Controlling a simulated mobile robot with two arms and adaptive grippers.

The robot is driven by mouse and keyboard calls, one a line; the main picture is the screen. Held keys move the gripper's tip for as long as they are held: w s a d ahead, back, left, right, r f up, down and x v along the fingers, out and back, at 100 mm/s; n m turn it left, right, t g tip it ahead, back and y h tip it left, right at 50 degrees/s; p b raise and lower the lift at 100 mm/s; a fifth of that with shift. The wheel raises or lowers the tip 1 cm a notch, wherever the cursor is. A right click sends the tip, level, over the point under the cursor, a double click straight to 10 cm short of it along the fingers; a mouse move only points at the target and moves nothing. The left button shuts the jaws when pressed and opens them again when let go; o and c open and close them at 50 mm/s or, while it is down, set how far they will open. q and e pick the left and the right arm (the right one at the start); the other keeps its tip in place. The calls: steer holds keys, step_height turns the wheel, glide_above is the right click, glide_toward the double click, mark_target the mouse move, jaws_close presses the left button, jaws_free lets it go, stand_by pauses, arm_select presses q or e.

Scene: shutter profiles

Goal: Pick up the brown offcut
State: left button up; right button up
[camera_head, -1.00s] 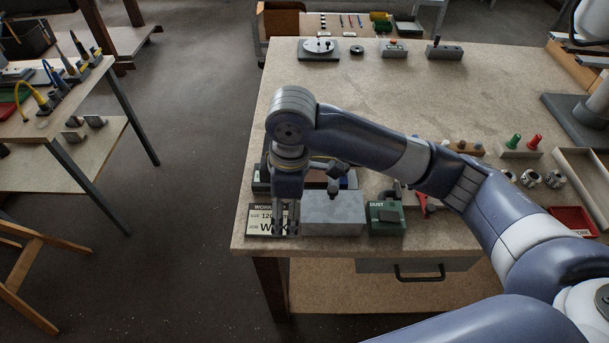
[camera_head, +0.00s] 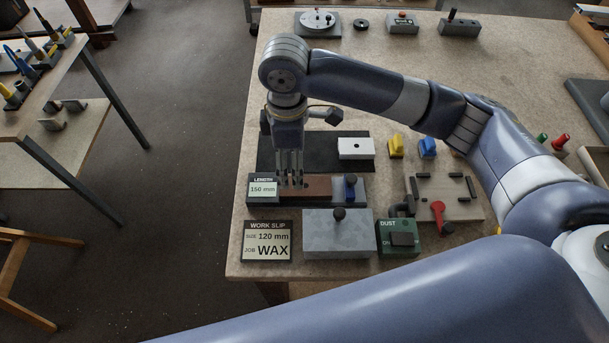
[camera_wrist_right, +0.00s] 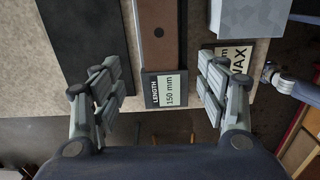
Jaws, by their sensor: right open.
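The brown offcut (camera_head: 318,188) lies flat in the dark length gauge, between the "150 mm" length display (camera_head: 263,190) and a blue stop (camera_head: 350,187). My right gripper (camera_head: 290,181) points down over the offcut's left part and hides some of it. In the right wrist view the brown offcut (camera_wrist_right: 160,35) shows a dark round spot and runs up out of the picture. There my right gripper (camera_wrist_right: 160,85) is open and empty, its fingers on either side of the gauge's line.
A work slip (camera_head: 266,242) reading 120 mm, WAX, a grey block (camera_head: 339,235) with a knob and a green dust switch box (camera_head: 399,239) stand in front. Behind lies a black mat (camera_head: 312,150) with a white block (camera_head: 356,149).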

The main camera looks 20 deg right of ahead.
mark_target(293, 189)
steer(key=f, duration=0.1)
steer(key=s+f, duration=0.1)
steer(key=shift+s+f, duration=0.1)
steer(key=shift+f, duration=0.6)
steer(key=f+p, duration=0.1)
steer(key=f, duration=0.1)
steer(key=w+f, duration=0.1)
steer(key=f, duration=0.1)
steer(key=shift+f+p, duration=0.2)
steer(key=shift+p, duration=0.2)
steer(key=shift+f, duration=0.3)
steer(key=shift+c, duration=1.2)
arm_select(q)
steer(key=shift+s+a+r, duration=0.2)
steer(key=shift+s+r, duration=0.75)
steer(key=shift+s, duration=0.1)
arm_select(e)
steer(key=c, duration=1)
